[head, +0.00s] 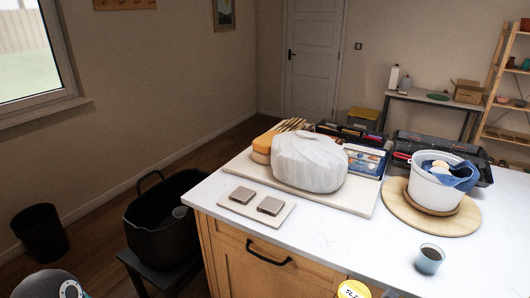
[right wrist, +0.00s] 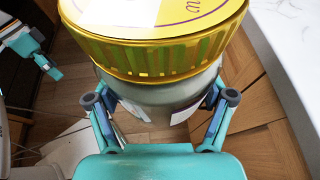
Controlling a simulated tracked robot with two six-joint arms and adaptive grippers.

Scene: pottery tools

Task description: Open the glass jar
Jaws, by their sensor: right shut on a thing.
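The glass jar (right wrist: 165,95) has a wide ribbed yellow lid (right wrist: 150,60) with a pale printed top, and the lid sits on it. The jar body is pale with a label and shows below the lid in the right wrist view. My right gripper (right wrist: 160,112) is shut on the jar body, one finger on each side below the lid. In the head view only the yellow lid (head: 353,289) shows at the bottom edge, in front of the cabinet. A teal part of what looks like my left gripper (right wrist: 40,52) shows at the left of the right wrist view, apart from the jar.
The white counter (head: 330,235) carries a wrapped clay lump (head: 308,163), a white bucket (head: 432,190) on a round board and a small cup (head: 429,259). Its edge (right wrist: 290,45) is close right of the jar. A black tub (head: 160,225) stands left.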

